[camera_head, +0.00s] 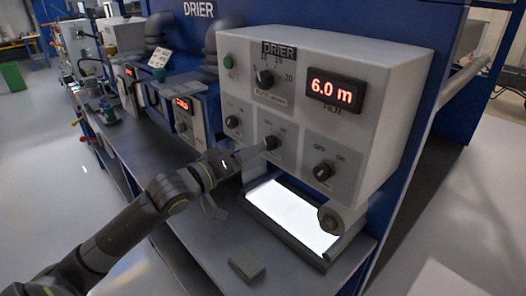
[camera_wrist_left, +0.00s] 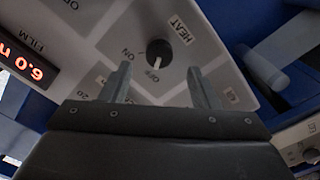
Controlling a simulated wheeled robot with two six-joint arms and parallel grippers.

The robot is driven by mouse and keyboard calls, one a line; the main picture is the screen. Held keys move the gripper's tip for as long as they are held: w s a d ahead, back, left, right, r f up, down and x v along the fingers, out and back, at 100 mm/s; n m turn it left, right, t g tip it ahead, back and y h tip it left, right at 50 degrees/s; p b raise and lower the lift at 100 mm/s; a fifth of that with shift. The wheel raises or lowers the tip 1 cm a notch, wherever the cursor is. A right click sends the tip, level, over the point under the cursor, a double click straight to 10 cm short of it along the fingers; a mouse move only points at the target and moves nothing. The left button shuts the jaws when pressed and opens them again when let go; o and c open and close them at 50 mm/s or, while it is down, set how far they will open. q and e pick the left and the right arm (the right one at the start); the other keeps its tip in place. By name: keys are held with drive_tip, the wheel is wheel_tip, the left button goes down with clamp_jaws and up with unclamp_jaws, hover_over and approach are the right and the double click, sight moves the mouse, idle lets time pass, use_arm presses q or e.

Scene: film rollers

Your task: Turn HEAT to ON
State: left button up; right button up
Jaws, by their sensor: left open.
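The HEAT knob (camera_wrist_left: 160,50) is a small black rotary switch with a white pointer line, with ON, OFF and HEAT labels around it in the left wrist view. Its pointer is directed toward OFF. In the head view the middle knob (camera_head: 271,142) of the lower row sits on the white DRIER panel (camera_head: 352,137), right by my left gripper (camera_head: 257,151). In the left wrist view my left gripper (camera_wrist_left: 163,84) is open, with its fingers apart below the knob and nothing between them. My right gripper is out of view.
Other knobs flank it, a left one (camera_head: 232,122) and a right one (camera_head: 323,171). A larger dial (camera_head: 265,79) and a 6.0 m display (camera_head: 336,90) are above. A lit white plate (camera_head: 293,213) lies below, and a grey block (camera_head: 245,264) rests on the counter.

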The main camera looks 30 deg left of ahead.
sight(270, 144)
use_arm(q)
drive_tip(key=x, duration=0.5)
drive_tip(key=c, duration=1)
drive_tip(key=shift+o, duration=0.2)
